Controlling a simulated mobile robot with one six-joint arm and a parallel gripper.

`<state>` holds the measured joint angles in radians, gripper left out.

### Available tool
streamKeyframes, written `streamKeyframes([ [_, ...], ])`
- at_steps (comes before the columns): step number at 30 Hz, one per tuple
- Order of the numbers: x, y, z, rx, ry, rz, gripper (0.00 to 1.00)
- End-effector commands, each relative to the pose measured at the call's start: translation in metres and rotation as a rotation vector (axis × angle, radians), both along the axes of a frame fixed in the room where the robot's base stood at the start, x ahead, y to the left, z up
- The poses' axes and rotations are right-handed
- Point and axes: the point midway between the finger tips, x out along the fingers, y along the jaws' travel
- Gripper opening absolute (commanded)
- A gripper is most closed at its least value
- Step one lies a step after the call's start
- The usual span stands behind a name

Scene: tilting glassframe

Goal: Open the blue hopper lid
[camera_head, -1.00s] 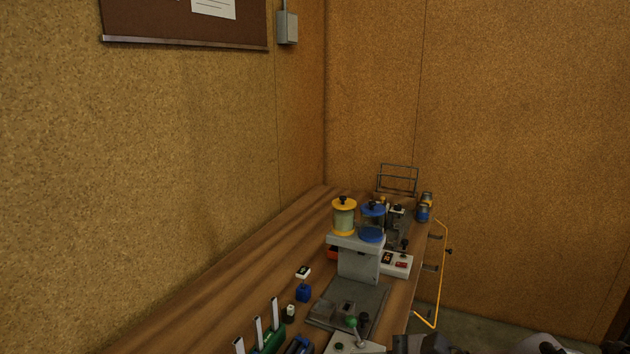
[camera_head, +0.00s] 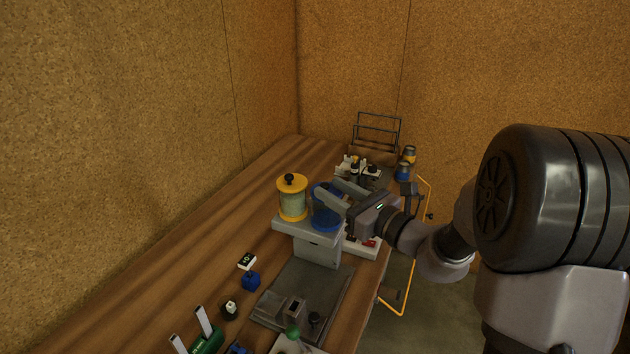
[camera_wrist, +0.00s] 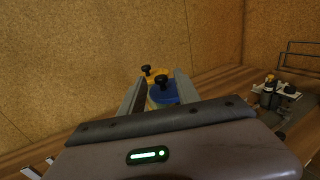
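The blue hopper (camera_head: 325,219) stands on the grey machine, to the right of the yellow hopper. Its blue lid (camera_wrist: 164,94) with a black knob (camera_wrist: 161,79) shows in the wrist view, between my two fingers. My gripper (camera_wrist: 160,77) is open, with one finger on each side of the lid and knob. In the head view my gripper (camera_head: 327,190) reaches in from the right, and its fingers cover most of the lid and knob. I cannot tell whether a finger touches the lid.
The yellow-lidded hopper (camera_head: 292,199) stands close on the left. A grey machine base (camera_head: 300,290), a blue block (camera_head: 251,281) and a green holder (camera_head: 207,341) are nearer on the bench. Bottles (camera_head: 404,170) and a wire rack (camera_head: 377,131) stand at the back.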

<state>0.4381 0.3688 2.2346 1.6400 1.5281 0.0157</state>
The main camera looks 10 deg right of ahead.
Motion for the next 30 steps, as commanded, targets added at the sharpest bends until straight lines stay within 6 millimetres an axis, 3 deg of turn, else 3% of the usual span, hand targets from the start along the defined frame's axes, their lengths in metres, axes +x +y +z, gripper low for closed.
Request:
streamKeyframes([
  [3,0.022,0.015,-0.001,-0.001,-0.001,0.004,0.39],
  [9,0.045,0.028,0.000,-0.001,-0.001,0.002,0.39],
  [20,0.051,0.032,0.000,0.000,0.000,0.001,0.39],
  [26,0.051,0.032,0.000,-0.001,-0.001,0.001,0.00],
  [30,0.051,0.032,0.000,-0.001,-0.001,0.001,0.00],
])
